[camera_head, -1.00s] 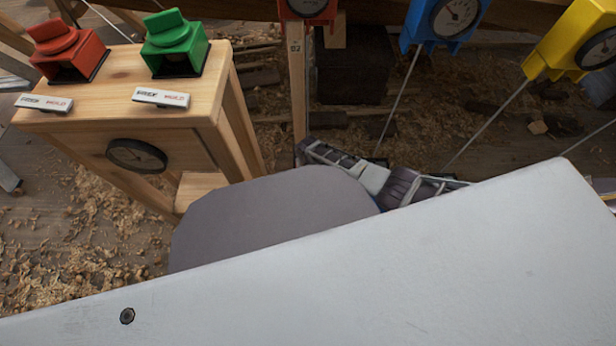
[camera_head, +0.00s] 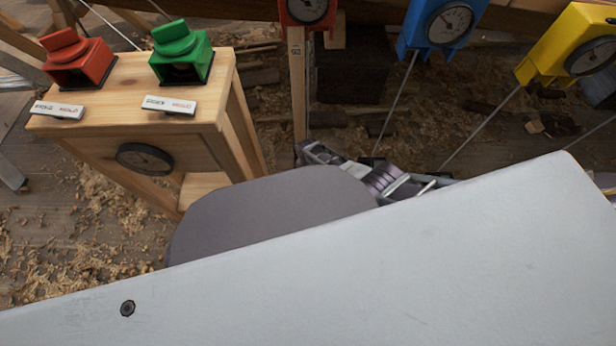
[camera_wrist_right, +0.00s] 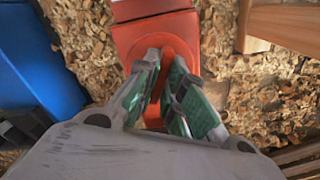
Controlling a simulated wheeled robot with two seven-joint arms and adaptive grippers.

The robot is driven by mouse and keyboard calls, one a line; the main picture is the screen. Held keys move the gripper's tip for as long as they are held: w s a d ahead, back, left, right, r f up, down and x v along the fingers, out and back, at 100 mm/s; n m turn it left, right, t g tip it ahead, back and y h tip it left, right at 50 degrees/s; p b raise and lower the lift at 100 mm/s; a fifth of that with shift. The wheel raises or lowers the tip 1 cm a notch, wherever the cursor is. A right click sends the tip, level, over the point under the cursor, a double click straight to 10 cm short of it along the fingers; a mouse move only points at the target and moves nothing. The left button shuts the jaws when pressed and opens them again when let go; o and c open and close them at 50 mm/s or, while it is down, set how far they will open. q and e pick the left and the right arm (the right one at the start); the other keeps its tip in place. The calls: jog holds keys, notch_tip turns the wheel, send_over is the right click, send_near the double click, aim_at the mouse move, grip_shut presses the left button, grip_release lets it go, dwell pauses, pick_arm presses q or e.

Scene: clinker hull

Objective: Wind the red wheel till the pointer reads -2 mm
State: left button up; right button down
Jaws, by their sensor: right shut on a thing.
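In the right wrist view my right gripper (camera_wrist_right: 163,90) is shut on the red wheel (camera_wrist_right: 178,50), its green-padded fingers either side of a raised red part of it. A red housing (camera_wrist_right: 155,28) lies behind the wheel. In the head view grey finger links (camera_head: 385,182), likely of the same gripper, show past a dark grey rounded arm part; the wheel cannot be made out there. A red dial box (camera_head: 306,12) hangs at the top edge, partly cut off; its pointer is too small to read. My left gripper is not in view.
A wooden stand (camera_head: 135,122) at left carries a red block (camera_head: 80,62), a green block (camera_head: 181,55), two labelled white levers and a dark dial. A blue dial box (camera_head: 440,25) and a yellow one (camera_head: 568,45) hang at right with thin rods. Shavings cover the floor.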

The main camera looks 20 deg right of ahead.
dwell(0.3)
jog(key=c, duration=1.5)
grip_release()
jog(key=shift+r, duration=0.3)
jog(key=shift+r, duration=5.7)
